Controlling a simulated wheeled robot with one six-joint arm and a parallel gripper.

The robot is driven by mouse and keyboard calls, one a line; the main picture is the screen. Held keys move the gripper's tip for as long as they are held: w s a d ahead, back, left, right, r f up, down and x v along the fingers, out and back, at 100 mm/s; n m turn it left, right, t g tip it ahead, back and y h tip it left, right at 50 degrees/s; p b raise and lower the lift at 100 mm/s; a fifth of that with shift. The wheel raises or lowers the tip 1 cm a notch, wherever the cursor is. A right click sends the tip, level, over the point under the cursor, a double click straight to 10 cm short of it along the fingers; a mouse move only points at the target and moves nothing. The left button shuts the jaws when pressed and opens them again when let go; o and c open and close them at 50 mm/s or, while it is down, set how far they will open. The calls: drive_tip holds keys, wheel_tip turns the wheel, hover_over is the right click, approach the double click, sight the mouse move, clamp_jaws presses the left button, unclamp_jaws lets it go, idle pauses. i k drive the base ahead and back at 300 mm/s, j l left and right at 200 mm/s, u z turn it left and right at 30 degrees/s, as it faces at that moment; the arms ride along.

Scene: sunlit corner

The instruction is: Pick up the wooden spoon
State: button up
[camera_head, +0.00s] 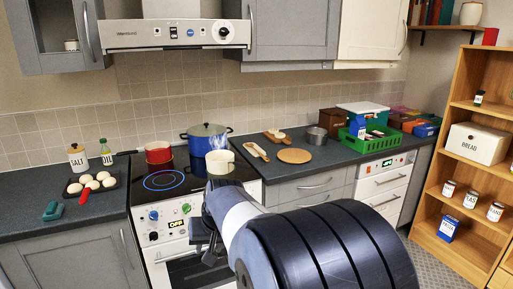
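A slim, light wooden item (257,151) lies on the dark counter just right of the stove. It looks like the wooden spoon, but it is too small to be certain. My gripper (208,248) is in front of the oven, below the counter edge, to the left of and nearer than this item, and apart from it. My dark arm fills the lower middle and hides part of the gripper. I cannot tell whether its fingers are open or shut.
A cream pot (220,163), a red pot (158,153) and a blue pot (206,138) stand on the stove. A round wooden board (295,156) lies right of the wooden item, with a small board (275,137) behind. A green crate (370,139) stands farther right.

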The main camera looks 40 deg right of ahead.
sight(251, 145)
drive_tip(key=i+l, duration=0.2)
drive_tip(key=l, duration=0.25)
drive_tip(key=i+l, duration=0.15)
drive_tip(key=l, duration=0.25)
drive_tip(key=i+l+u, duration=0.1)
drive_tip(key=l, duration=0.35)
drive_tip(key=i+l, duration=0.3)
drive_tip(key=l, duration=0.15)
drive_tip(key=i+l, duration=0.15)
drive_tip(key=l, duration=0.3)
drive_tip(key=i+l+u, duration=0.1)
drive_tip(key=l, duration=0.35)
drive_tip(key=i+l, duration=0.25)
drive_tip(key=l, duration=0.2)
drive_tip(key=i+l+u, duration=0.1)
drive_tip(key=l, duration=0.35)
